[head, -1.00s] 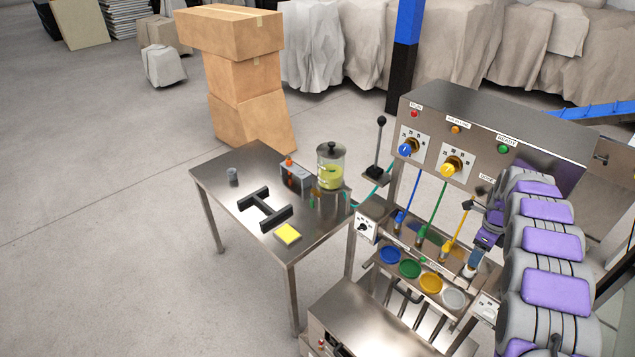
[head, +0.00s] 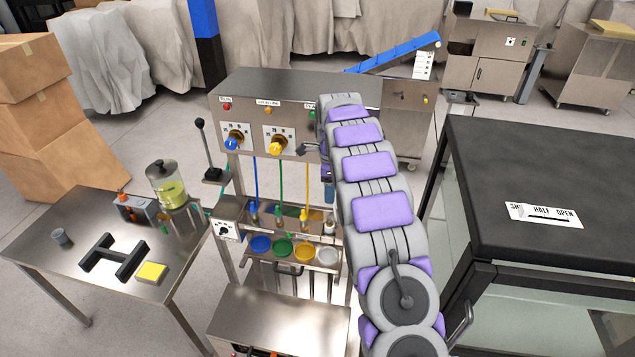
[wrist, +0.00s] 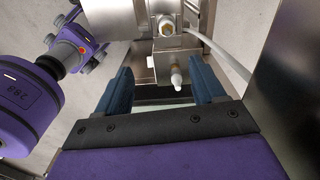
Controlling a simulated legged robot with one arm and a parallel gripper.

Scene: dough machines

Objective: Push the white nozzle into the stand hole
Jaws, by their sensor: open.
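My gripper (wrist: 163,88) is open, with one blue finger on each side of the nozzle and a gap to both. In the head view my gripper is mostly hidden behind my arm; a blue finger (head: 329,192) shows above the row of hose ends on the steel stand (head: 232,209). A pale fitting (head: 330,226) stands at the right end of that row. I cannot make out the stand hole.
Blue, green, yellow and grey round cups (head: 304,252) sit below the hoses. The control panel (head: 255,135) with knobs rises behind them. A black-topped machine (head: 520,170) stands close on the right. A steel table (head: 60,270) is at left.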

